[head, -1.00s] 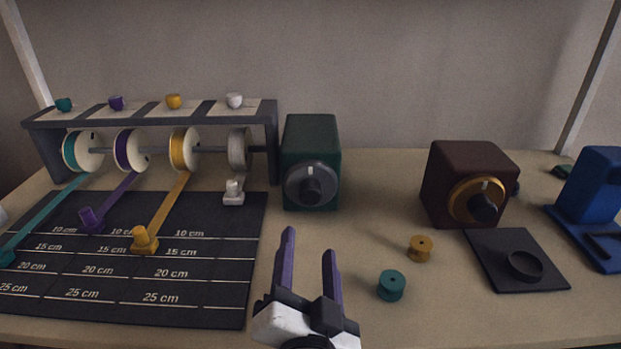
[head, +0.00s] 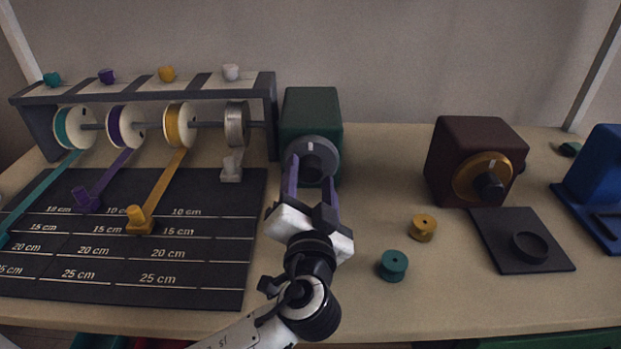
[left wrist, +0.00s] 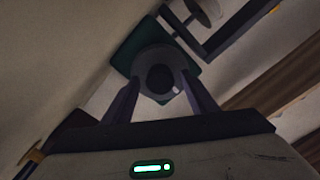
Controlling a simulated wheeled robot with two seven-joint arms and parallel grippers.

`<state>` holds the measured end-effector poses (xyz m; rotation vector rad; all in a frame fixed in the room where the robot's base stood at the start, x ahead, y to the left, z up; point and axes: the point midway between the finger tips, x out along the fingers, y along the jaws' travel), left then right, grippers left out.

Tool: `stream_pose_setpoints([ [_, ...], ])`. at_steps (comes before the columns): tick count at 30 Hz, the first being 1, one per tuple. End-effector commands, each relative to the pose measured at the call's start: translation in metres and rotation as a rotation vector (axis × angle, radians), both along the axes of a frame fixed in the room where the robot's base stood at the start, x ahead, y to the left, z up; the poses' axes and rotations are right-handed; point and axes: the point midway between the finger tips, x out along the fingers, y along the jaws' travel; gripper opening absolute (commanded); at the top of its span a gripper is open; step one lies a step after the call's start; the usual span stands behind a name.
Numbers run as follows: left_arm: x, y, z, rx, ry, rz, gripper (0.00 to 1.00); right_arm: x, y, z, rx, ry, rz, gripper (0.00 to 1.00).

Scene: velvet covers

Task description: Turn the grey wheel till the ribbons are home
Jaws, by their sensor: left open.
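The grey wheel (head: 313,158) is on the front of a dark green box (head: 312,108), with a light mark at its top. My left gripper (head: 311,172) is open, its purple fingers reaching to either side of the wheel's lower part. In the left wrist view the wheel (left wrist: 158,76) sits between the two fingers (left wrist: 160,98); I cannot tell whether they touch it. Teal (head: 38,193), purple (head: 108,180) and yellow (head: 165,185) ribbons run from spools on a rack onto a black ruled mat. The white ribbon's end (head: 231,170) lies close under its spool. My right gripper is not in view.
A brown box (head: 470,145) with a golden wheel (head: 482,178) stands at right. A black plate (head: 500,255) with a ring lies before it. Yellow (head: 422,228) and teal (head: 393,265) discs lie on the open table. A blue stand (head: 600,180) is far right.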

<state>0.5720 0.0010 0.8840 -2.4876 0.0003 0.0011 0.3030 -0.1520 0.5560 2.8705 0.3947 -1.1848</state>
Motion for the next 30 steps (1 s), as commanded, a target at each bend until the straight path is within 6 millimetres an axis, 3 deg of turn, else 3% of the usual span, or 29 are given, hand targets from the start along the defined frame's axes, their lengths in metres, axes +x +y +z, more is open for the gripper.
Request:
stream_pose_setpoints([
  [5,0.000,0.000,0.000,0.000,0.000,0.000,0.53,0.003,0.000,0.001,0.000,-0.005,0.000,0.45],
  [13,0.000,0.000,0.000,0.000,0.001,-0.001,0.12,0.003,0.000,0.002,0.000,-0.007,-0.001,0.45],
  [22,0.000,-0.001,0.001,0.034,0.001,-0.002,0.12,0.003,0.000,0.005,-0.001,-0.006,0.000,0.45],
  [30,0.000,0.000,0.003,0.192,0.002,-0.001,0.12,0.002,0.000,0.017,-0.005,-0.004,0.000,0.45],
])
